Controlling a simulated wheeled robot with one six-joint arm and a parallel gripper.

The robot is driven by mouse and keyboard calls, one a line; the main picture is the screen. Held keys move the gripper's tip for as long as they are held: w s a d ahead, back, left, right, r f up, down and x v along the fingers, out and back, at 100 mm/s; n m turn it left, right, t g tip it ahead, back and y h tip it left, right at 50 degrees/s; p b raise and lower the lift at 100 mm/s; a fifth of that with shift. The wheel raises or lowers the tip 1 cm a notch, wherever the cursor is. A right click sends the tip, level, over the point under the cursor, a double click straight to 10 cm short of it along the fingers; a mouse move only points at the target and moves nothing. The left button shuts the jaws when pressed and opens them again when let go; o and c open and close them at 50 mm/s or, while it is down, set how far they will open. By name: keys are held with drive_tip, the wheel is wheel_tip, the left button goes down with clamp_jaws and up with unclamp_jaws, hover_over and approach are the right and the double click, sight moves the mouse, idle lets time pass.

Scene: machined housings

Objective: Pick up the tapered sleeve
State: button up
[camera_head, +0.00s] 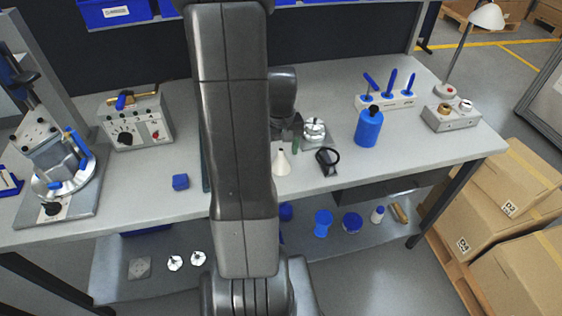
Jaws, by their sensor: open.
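A small white cone-shaped piece (281,162), which looks like the tapered sleeve, stands upright on the grey workbench (400,140), wide end down and narrow end up. It is just right of my dark arm. My gripper (291,130) points down above the bench, behind and slightly right of the white piece. It is open and mostly hidden by my arm and wrist, so its fingers and exact gap from the piece are unclear. The piece appears free of the gripper.
A blue bottle (369,128) and a tool holder (388,99) are farther right.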

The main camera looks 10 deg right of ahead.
sight(281, 159)
drive_tip(key=shift+f, duration=1.55)
drive_tip(key=c, duration=1.1)
drive_tip(key=shift+o, duration=0.2)
